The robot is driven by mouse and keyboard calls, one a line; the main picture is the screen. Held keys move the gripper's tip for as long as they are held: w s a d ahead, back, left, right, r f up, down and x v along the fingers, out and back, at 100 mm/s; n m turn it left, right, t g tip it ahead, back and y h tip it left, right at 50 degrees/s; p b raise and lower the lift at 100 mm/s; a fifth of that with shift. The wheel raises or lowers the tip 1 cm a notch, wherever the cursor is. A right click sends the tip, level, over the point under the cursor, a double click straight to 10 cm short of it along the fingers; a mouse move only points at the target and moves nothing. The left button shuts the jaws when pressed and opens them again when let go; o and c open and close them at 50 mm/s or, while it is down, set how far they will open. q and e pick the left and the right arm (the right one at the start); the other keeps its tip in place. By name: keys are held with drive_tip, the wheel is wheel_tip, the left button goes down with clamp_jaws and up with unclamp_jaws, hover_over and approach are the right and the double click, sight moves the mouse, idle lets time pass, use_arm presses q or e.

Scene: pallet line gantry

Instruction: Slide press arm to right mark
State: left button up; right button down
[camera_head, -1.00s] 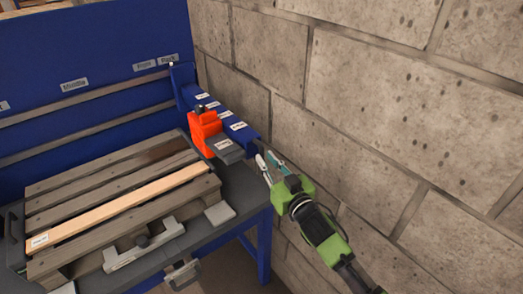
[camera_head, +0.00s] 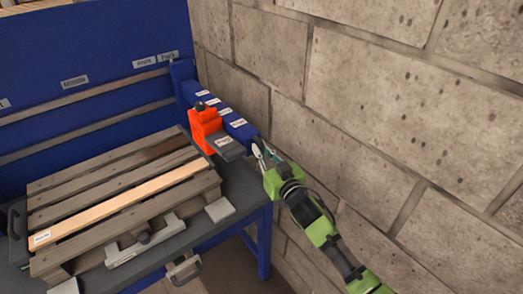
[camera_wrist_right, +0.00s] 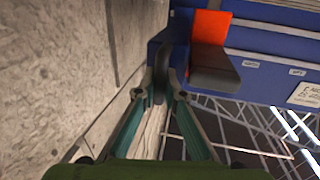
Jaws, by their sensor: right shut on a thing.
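The blue press arm (camera_head: 240,129) reaches forward from the rails on the blue back panel. It stands near the rightmost label (camera_head: 168,55), which seems to read Park, right of a label (camera_head: 144,61) that looks like Right. An orange carriage (camera_head: 204,128) with a grey block sits on the press arm; it also shows in the wrist view (camera_wrist_right: 210,27). My right gripper (camera_head: 262,150) is at the arm's front end. In the wrist view its fingers (camera_wrist_right: 157,92) are shut on a dark handle (camera_wrist_right: 159,76) there. My left gripper is not in view.
A stone block wall (camera_head: 360,90) stands close to the right of the press arm and my right arm. A wooden pallet (camera_head: 120,207) lies on the grey table (camera_head: 243,187) to the left. A Middle label (camera_head: 74,82) is farther left on the panel.

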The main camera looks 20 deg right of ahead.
sight(239, 155)
drive_tip(key=s+a, duration=0.1)
drive_tip(key=a, duration=0.3)
drive_tip(key=s+a, duration=0.1)
drive_tip(key=a, duration=0.2)
drive_tip(key=shift+s, duration=0.3)
drive_tip(key=shift+w+d, duration=0.1)
drive_tip(key=shift+d, duration=0.2)
drive_tip(key=c, duration=2.4)
unclamp_jaws()
drive_tip(key=shift+a, duration=0.1)
drive_tip(key=s+d, duration=0.1)
drive_tip(key=s, duration=1.1)
drive_tip(key=shift+d, duration=0.4)
drive_tip(key=shift+f, duration=0.1)
